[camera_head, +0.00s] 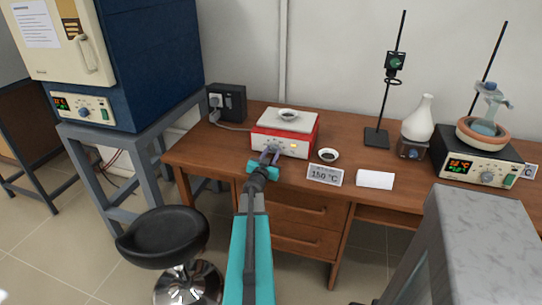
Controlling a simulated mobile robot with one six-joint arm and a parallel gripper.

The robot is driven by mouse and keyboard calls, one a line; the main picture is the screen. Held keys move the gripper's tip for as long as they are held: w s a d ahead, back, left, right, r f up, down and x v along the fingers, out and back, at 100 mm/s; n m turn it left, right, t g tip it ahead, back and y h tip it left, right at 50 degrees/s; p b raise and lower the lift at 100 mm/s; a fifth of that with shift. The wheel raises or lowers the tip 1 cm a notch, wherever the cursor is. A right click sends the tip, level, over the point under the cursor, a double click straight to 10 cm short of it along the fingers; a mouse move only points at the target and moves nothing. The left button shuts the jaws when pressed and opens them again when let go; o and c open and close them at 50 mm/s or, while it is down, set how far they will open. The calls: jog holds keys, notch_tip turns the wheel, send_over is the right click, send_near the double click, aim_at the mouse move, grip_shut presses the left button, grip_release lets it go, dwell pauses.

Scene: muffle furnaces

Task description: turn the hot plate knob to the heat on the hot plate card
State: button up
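A white card (325,176) reading 150 °C stands at the desk's front edge, right of the hot plate. My gripper (270,153) reaches up to the left part of the front panel. No knob shows clearly there; the fingers cover that area. Whether they are closed on a knob, or touch it, is too small to tell.
A small dark-filled dish (328,155) and a blank white card (375,180) lie right of the hot plate. A stand (376,138), a white flask (418,120) and a second heater (475,168) are farther right. A blue furnace (150,60) and black stool (163,233) are left.

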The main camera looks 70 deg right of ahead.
jog(key=o, duration=0.4)
jog(key=shift+s, duration=0.1)
jog(key=shift+s+a+b, duration=0.15)
jog(key=shift+a+b, duration=0.15)
jog(key=shift+a, duration=2.45)
jog(key=shift+s+a+b, duration=0.1)
jog(key=shift+a+b, duration=0.2)
jog(key=shift+a, duration=2.45)
jog(key=shift+a+r+p, duration=0.15)
jog(key=shift+a+p, duration=0.2)
jog(key=shift+p, duration=0.05)
jog(key=shift+s+a+p, duration=0.1)
jog(key=shift+a+p, duration=0.6)
jog(key=shift+a, duration=0.35)
